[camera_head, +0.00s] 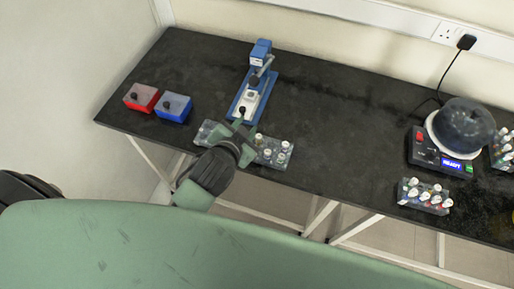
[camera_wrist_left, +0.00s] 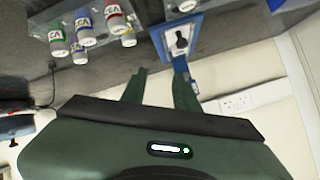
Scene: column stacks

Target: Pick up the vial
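Several vials with pale caps stand in a clear rack at the table's front edge, one of them a vial (camera_head: 267,153) right of my left gripper (camera_head: 243,130). In the left wrist view, labelled vials (camera_wrist_left: 117,22) show at the upper left, in the clear rack. My left gripper (camera_wrist_left: 160,90) has its two fingers apart with nothing between them. It is over the rack, beside the vials and apart from them in the wrist view. My forearm and gripper hide the rack's middle. Which vial is meant cannot be told. My right gripper is not in view.
A blue press-like device (camera_head: 257,80) stands just behind the rack. A red box (camera_head: 141,98) and a blue box (camera_head: 173,107) are at left. A black device with a lit display (camera_head: 455,163) and another vial rack (camera_head: 425,196) are at right. The middle of the dark table (camera_head: 345,125) is clear.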

